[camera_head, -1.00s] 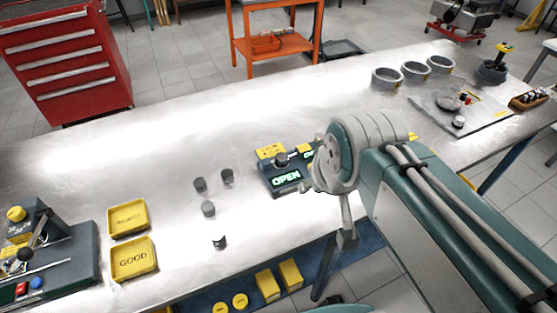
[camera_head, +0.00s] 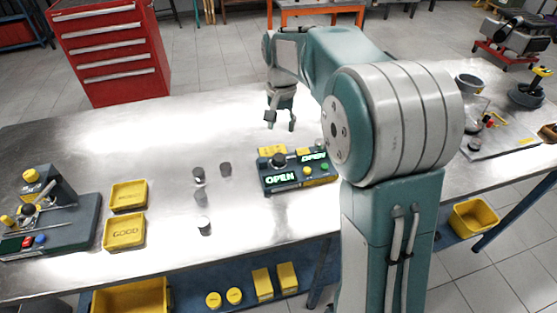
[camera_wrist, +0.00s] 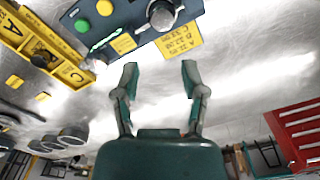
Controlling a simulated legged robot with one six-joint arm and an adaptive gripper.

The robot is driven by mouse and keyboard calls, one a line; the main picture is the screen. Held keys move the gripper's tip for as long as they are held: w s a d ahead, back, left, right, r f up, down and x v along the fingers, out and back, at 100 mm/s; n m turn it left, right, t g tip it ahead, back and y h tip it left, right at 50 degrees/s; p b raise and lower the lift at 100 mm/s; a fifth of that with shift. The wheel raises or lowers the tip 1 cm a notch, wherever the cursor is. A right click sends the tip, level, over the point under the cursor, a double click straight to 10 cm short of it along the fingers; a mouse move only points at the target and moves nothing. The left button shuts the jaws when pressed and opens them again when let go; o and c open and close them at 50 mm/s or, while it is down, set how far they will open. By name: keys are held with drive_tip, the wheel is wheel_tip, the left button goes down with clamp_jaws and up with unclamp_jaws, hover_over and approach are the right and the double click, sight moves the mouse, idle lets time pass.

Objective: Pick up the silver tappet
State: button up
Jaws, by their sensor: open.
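Several small grey cylinders, which look like tappets, stand on the bench left of the control box. One is at the back left (camera_head: 198,174), one at the back right (camera_head: 225,169), one in the middle (camera_head: 201,197), and one with a pale top in front (camera_head: 204,226). I cannot tell surely which is the silver tappet. My gripper (camera_head: 281,124) is open and empty above the bench, behind the control box and to the right of the cylinders. In the wrist view my gripper (camera_wrist: 160,68) shows bare bench between its fingers, and no cylinder is clearly in sight.
The control box (camera_head: 298,183) with lit OPEN displays and a knob stands right of the cylinders. Yellow GOOD (camera_head: 124,232) and REJECT (camera_head: 129,195) trays lie to the left, beside a dark gauge fixture (camera_head: 75,225). The bench behind the cylinders is clear.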

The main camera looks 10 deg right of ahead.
drive_tip(key=shift+w+d+f, duration=0.2)
drive_tip(key=shift+w+f, duration=0.15)
drive_tip(key=shift+f, duration=0.3)
hover_over(279, 156)
drive_tip(key=f, duration=0.4)
drive_tip(key=shift+w+a+f, duration=0.3)
drive_tip(key=shift+a+f, duration=0.05)
drive_tip(key=shift+f, duration=0.05)
drive_tip(key=f, duration=0.3)
drive_tip(key=d+f, duration=0.1)
drive_tip(key=f, duration=0.1)
drive_tip(key=shift+s+d, duration=0.1)
drive_tip(key=shift+s, duration=0.15)
drive_tip(key=shift+f, duration=0.2)
drive_tip(key=shift+a, duration=0.35)
drive_tip(key=c, duration=0.7)
drive_tip(key=shift+d, duration=0.1)
clamp_jaws()
